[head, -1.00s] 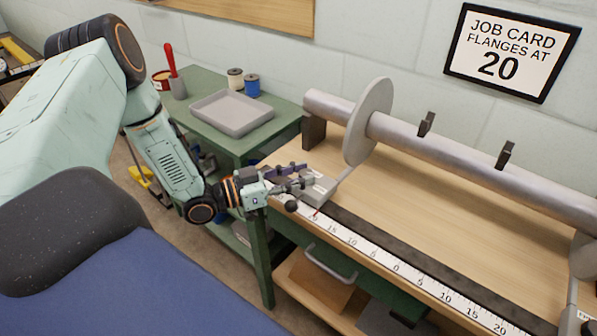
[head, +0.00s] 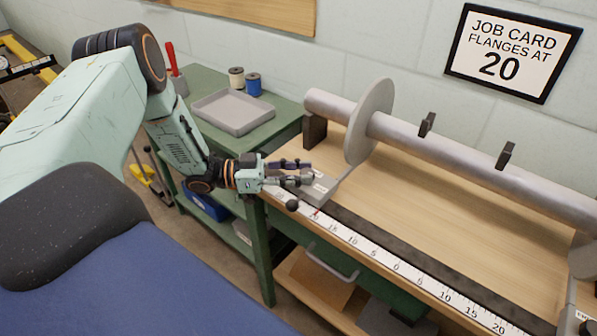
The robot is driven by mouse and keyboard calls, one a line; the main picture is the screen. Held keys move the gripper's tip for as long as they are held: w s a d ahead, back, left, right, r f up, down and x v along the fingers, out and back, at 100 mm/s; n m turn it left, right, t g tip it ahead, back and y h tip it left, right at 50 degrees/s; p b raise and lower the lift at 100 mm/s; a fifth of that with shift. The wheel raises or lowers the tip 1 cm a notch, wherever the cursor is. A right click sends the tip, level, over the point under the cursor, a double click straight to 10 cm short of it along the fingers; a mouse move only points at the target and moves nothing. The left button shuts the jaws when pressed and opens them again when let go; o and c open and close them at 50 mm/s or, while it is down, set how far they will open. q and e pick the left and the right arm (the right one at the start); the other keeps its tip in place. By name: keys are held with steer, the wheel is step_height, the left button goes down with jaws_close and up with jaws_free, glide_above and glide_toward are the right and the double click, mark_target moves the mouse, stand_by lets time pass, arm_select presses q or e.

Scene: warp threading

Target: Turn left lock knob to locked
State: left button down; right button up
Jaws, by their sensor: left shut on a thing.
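My left gripper (head: 288,172) is at the left end of the bench, at the grey left flange carriage (head: 324,188). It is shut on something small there. The fingers cover most of the left lock knob, so its angle cannot be read. A black ball (head: 292,205) shows just below the fingers, beside the scale. The left flange (head: 370,122) is a grey disc around the long metal beam (head: 420,140), joined to the carriage by a slanted arm. A red pointer at the carriage meets the scale (head: 395,267) near its left 20 mark. My right gripper is not in view.
A green side table (head: 188,85) holds a grey tray (head: 234,111) and two spools (head: 253,84). The wooden bench top (head: 440,220) is clear between the flanges. A job card (head: 513,48) on the wall reads "FLANGES AT 20". A right carriage (head: 584,262) shows at the right edge.

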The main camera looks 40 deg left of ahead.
arm_select(q)
steer(key=c, duration=1)
jaws_free()
steer(key=shift+o, duration=0.2)
steer(key=v, duration=1.2)
steer(key=shift+w, duration=0.1)
